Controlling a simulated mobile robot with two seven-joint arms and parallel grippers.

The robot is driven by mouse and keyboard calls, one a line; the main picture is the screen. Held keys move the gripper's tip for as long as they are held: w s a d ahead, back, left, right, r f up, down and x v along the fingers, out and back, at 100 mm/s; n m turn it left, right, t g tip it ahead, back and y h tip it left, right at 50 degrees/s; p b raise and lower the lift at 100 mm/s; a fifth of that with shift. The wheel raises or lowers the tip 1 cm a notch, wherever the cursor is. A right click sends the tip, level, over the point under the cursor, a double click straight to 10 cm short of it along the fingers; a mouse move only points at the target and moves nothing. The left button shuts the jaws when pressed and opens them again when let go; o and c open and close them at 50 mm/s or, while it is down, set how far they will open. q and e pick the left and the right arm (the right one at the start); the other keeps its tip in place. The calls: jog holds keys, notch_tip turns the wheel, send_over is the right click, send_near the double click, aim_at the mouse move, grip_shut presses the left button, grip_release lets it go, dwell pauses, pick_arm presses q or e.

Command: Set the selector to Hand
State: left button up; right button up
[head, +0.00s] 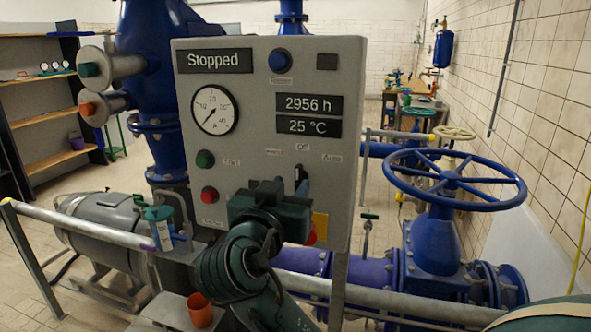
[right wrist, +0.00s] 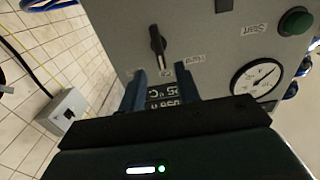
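The black selector knob (head: 299,174) is on the grey control panel (head: 262,75), partly hidden by my gripper in the head view. In the right wrist view the knob (right wrist: 157,42) shows whole, with the panel upside down. Its white mark points to the Off label (head: 302,147). The Auto label (head: 332,158) is to the right of Off, and the Hand label (head: 274,153) to the left. My right gripper (right wrist: 162,88) is open, its two blue fingers apart with nothing between them, a little short of the knob. My left gripper is not in view.
The display (head: 214,61) reads Stopped. A metal rail (head: 390,297) runs low in front, and a blue handwheel (head: 455,180) stands at right.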

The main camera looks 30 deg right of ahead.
aim_at(297, 176)
jog(key=p+x, duration=0.1)
jog(key=x, duration=0.4)
jog(key=shift+a, duration=0.1)
grip_shut()
